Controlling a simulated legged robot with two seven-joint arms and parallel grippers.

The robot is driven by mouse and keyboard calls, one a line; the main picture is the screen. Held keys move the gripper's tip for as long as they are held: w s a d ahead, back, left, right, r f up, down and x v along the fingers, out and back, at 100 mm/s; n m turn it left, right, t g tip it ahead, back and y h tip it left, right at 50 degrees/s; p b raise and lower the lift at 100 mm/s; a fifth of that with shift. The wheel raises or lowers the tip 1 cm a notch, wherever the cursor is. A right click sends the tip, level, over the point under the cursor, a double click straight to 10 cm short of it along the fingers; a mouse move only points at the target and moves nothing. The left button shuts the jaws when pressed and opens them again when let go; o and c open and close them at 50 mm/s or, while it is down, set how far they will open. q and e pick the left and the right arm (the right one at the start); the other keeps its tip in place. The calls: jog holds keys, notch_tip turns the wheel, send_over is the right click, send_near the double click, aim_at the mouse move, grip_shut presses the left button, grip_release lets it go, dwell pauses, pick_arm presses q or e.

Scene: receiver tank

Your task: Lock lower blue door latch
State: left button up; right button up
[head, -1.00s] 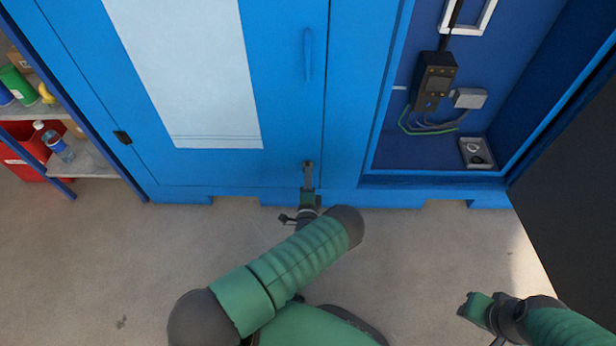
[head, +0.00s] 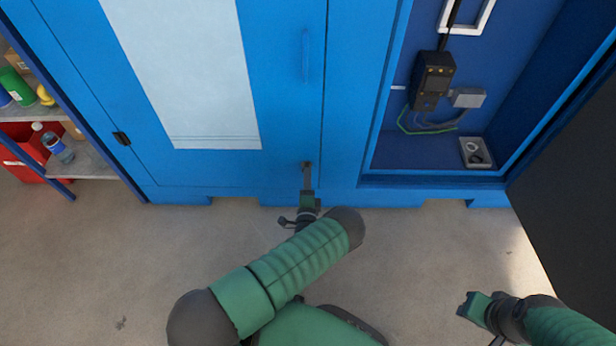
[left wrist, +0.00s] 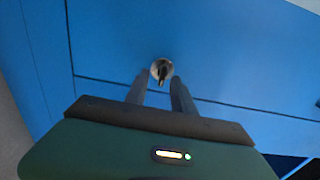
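The lower latch (head: 307,164) is a small metal piece low on the blue door (head: 284,120), close to the seam at the door's right edge. In the left wrist view it is a round metal disc with a dark raised tab (left wrist: 162,71). My left gripper (head: 308,172) is at the latch. In the left wrist view its two fingers (left wrist: 160,75) are apart, with their tips just short of or beside the disc; I cannot tell whether they touch it. My right gripper (head: 466,304) hangs over the floor at the lower right, away from the cabinet; its fingers are not clear.
A vertical blue handle (head: 306,55) is higher on the door. An open compartment on the right holds a black device (head: 433,80) and a small tray (head: 476,152). A dark panel (head: 570,190) stands at far right. Shelves (head: 85,163) stand at left. The floor between is clear.

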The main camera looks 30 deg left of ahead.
pick_arm(q)
jog(key=p+v, duration=0.5)
jog(key=v, duration=1.1)
jog(key=shift+d, duration=0.15)
